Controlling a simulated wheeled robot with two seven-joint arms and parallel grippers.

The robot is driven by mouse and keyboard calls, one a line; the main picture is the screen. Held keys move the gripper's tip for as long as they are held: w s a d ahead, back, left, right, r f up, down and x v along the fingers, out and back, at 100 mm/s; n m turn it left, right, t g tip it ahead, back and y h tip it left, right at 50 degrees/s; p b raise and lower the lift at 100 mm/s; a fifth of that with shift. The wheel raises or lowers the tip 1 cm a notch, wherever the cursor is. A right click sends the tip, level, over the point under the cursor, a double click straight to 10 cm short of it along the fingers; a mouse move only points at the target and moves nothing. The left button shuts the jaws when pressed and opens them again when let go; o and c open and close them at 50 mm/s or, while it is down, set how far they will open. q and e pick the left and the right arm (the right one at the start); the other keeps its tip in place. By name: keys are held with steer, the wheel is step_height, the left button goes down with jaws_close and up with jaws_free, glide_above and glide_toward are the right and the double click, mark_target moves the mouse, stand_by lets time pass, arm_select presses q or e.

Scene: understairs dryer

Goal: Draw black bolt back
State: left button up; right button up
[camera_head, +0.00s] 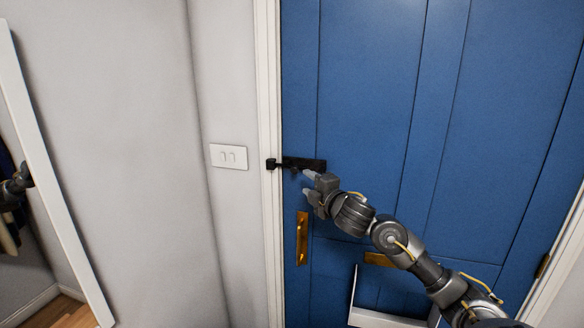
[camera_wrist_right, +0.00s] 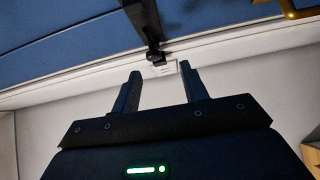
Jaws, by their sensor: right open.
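The black bolt (camera_head: 302,163) is mounted on the blue door (camera_head: 375,100) near its left edge. Its left end reaches a small black keeper (camera_head: 270,164) on the white frame. In the right wrist view the bolt (camera_wrist_right: 152,50) shows above and beyond the fingertips, roughly between them, with its knob end toward me. My right gripper (camera_head: 307,183) is open and empty, just below and to the right of the bolt. Its two fingers (camera_wrist_right: 160,80) stand apart in the wrist view with nothing between them. I cannot tell whether a fingertip touches the bolt. My left gripper is not in view.
A white double switch plate (camera_head: 229,157) is on the grey wall left of the frame. A brass handle plate (camera_head: 302,238) is below the bolt, and a brass letter plate (camera_head: 378,260) sits behind my arm. A white-framed mirror (camera_head: 50,170) stands at far left.

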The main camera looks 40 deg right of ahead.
mark_target(296, 171)
steer(key=w+p, duration=0.1)
steer(key=w, duration=0.2)
steer(key=w+d+p, duration=0.1)
steer(key=w, duration=0.2)
steer(key=w+r+p, duration=0.1)
steer(key=w+p, duration=0.1)
steer(key=w, duration=0.1)
steer(key=shift+w+d+r, duration=0.1)
steer(key=shift+w+d, duration=0.1)
steer(key=shift+d, duration=0.05)
steer(key=shift+w+d, duration=0.1)
steer(key=shift+w, duration=0.5)
steer(key=shift+c, duration=0.3)
jaws_close()
